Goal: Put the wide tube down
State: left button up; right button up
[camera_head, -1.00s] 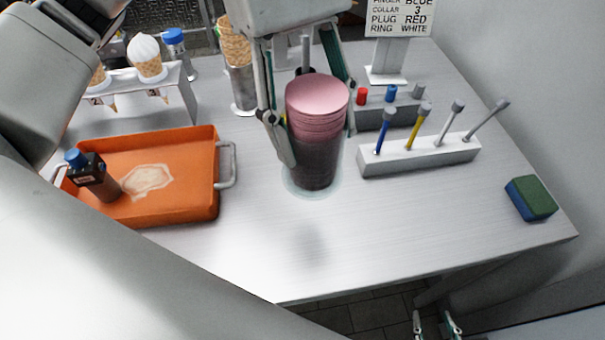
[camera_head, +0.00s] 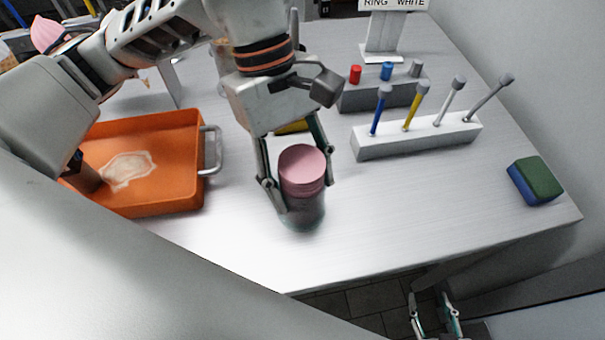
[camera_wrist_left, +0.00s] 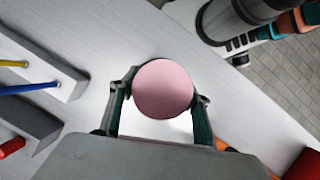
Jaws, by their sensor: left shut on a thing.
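The wide tube (camera_head: 303,168) has a round pink top and a darker lower body. My left gripper (camera_head: 299,183) is shut on it, with one finger on each side. The tube is upright over the bare front middle of the table; I cannot tell whether its bottom touches the surface. In the left wrist view the pink top (camera_wrist_left: 163,89) sits between the fingers of the left gripper (camera_wrist_left: 160,105), and its lower body is hidden. My right gripper (camera_head: 433,312) is low beyond the table's front edge, fingers apart and empty.
An orange tray (camera_head: 180,188) with a dark bottle is left of the tube. A white block (camera_head: 425,138) with several coloured sticks and a grey block (camera_head: 385,97) with pegs stand right and behind. A green-blue sponge (camera_head: 536,181) lies far right. The table front (camera_head: 400,225) is clear.

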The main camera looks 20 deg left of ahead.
pick_arm(q)
jog(key=shift+r, duration=0.1)
jog(key=shift+f, duration=0.2)
jog(key=o, duration=1.4)
jog(key=p+v, duration=0.1)
jog(key=v, duration=1.1)
jog(key=shift+r, duration=0.25)
jog(key=shift+s, duration=0.15)
